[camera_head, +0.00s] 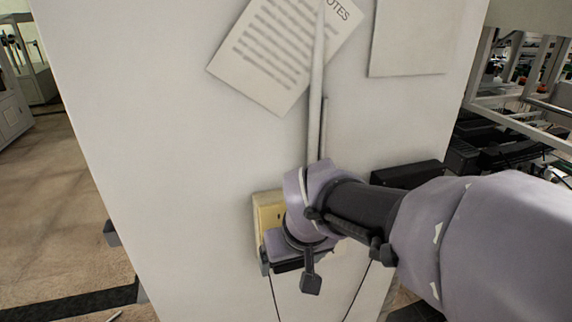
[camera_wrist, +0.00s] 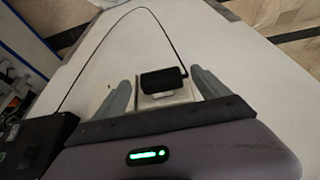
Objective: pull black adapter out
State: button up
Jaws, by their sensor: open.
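The black adapter (camera_wrist: 163,80) is plugged into a pale outlet plate (camera_wrist: 181,96) on the white panel, and its cable loops away from it. In the wrist view my gripper (camera_wrist: 162,85) is open, with one finger on each side of the adapter and gaps on both sides. In the head view my gripper (camera_head: 288,270) is at the panel just below the yellowish outlet plate (camera_head: 268,214). My wrist hides the adapter there.
A black box (camera_head: 407,174) is mounted on the panel behind my arm. A notes sheet (camera_head: 285,50) and a vertical conduit (camera_head: 316,90) are above. Thin cables (camera_head: 357,290) hang below. Floor (camera_head: 60,200) is open at left; racks (camera_head: 520,100) stand at right.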

jog(key=shift+w+a+f, duration=0.15)
jog(key=shift+w+f, duration=0.2)
jog(key=shift+s, duration=0.15)
jog(key=c, duration=1.7)
jog(key=shift+s, duration=0.1)
jog(key=shift+s+d+b, duration=0.15)
jog(key=shift+s+d, duration=0.05)
jog(key=shift+s, duration=0.3)
jog(key=shift+s+d+b, duration=0.15)
jog(key=shift+s, duration=0.3)
jog(key=shift+s, duration=0.15)
jog(key=shift+s+d+b, duration=0.15)
jog(key=shift+s+d, duration=0.15)
jog(key=shift+s, duration=0.55)
jog(key=shift+s+d+b, duration=0.15)
jog(key=shift+s+d, duration=0.1)
jog(key=shift+s, duration=0.55)
